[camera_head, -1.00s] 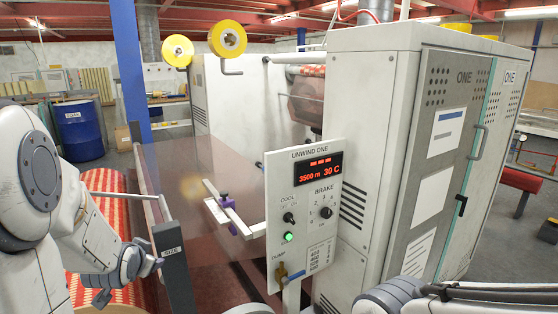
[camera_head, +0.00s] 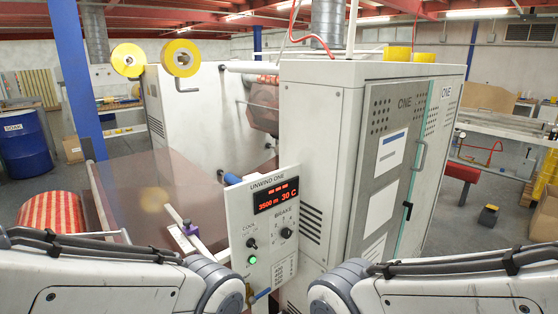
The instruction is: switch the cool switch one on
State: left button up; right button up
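The UNWIND ONE panel (camera_head: 262,235) stands tilted in the lower middle of the camera_head view. Its red display (camera_head: 275,196) reads 3500 m and 30 C. The cool switch (camera_head: 251,244) is a small black knob at the panel's left, under the word COOL. Its exact setting is too small to tell. A green light (camera_head: 252,260) glows below it. The brake knob (camera_head: 287,232) is to its right. My two arms enter low from left and right, in front of the panel's lower part. Neither gripper shows.
A white machine cabinet (camera_head: 312,130) with grey doors stands right of the panel. A brown translucent web (camera_head: 150,190) and a red-striped roll (camera_head: 52,212) are at left. A blue post (camera_head: 78,80) and blue drum (camera_head: 24,146) stand farther left.

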aim_at(250, 243)
jog(key=z, duration=0.05)
jog(key=i, duration=0.8)
jog(key=z, duration=0.35)
